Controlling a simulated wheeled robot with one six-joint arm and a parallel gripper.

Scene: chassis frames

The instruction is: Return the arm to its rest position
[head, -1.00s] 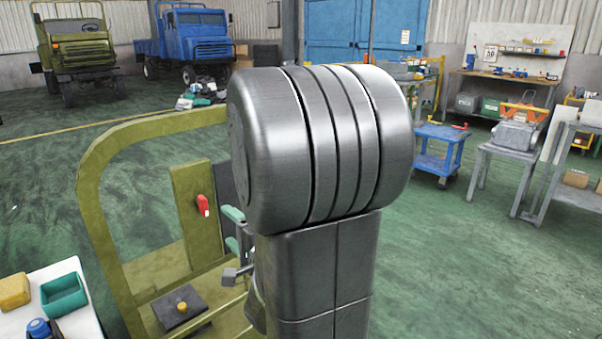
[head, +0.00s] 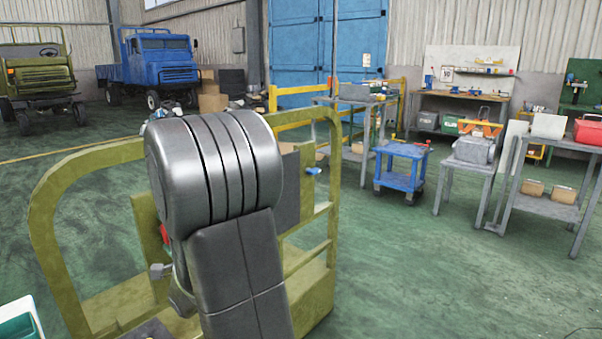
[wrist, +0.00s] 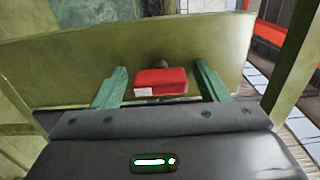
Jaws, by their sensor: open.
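My arm (head: 240,260) fills the middle of the head view, with its large dark joint raised in front of the olive chassis frame (head: 45,210). In the wrist view my gripper (wrist: 161,67) is open, with its two green fingers spread apart. A red block-like part (wrist: 160,82) shows between the fingers, in front of an olive panel (wrist: 80,55). Nothing is visibly clamped, and I cannot tell how far the red part is from the fingers. In the head view the red part (head: 165,233) is mostly covered by my arm, and the gripper is hidden.
A white table with a teal bin (head: 18,328) stands at the lower left. A blue cart (head: 402,170) and grey tables (head: 470,170) stand to the right. Open green floor (head: 430,270) lies at the right front. Yellow rails (head: 300,95) and trucks stand behind.

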